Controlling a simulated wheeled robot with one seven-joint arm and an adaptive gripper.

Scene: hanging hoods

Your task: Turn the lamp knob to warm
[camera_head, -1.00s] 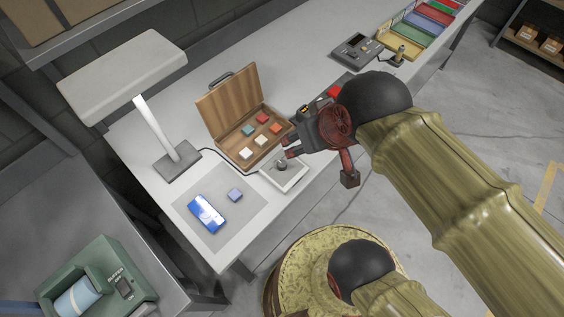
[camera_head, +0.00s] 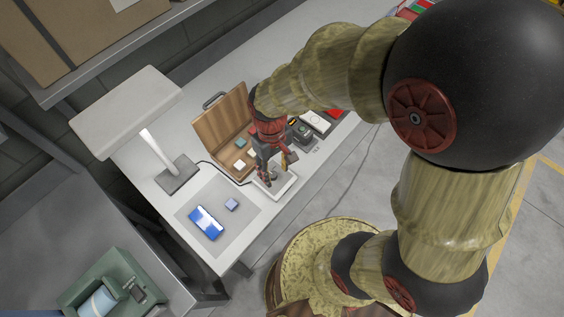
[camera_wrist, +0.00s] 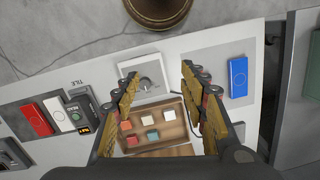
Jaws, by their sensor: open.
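The lamp knob (camera_wrist: 147,84) is a small grey dial on a white square panel (camera_wrist: 127,97) in the wrist view. In the head view the panel (camera_head: 287,185) shows near the bench's front edge, and my gripper hides the knob. My gripper (camera_head: 268,179) points down over the panel. In the wrist view my gripper (camera_wrist: 158,76) has its fingers apart, with the knob seen between them near the left finger. I cannot tell if a finger touches it. The desk lamp (camera_head: 125,108) has a wide grey shade and stands at the left; a cable runs from its base.
An open wooden case (camera_head: 219,121) with coloured blocks lies close behind my gripper. A grey mat (camera_head: 242,217) with a blue box (camera_head: 206,222) and a small block (camera_head: 232,204) is to the left. Devices and red and white tiles (camera_wrist: 36,119) lie on the other side.

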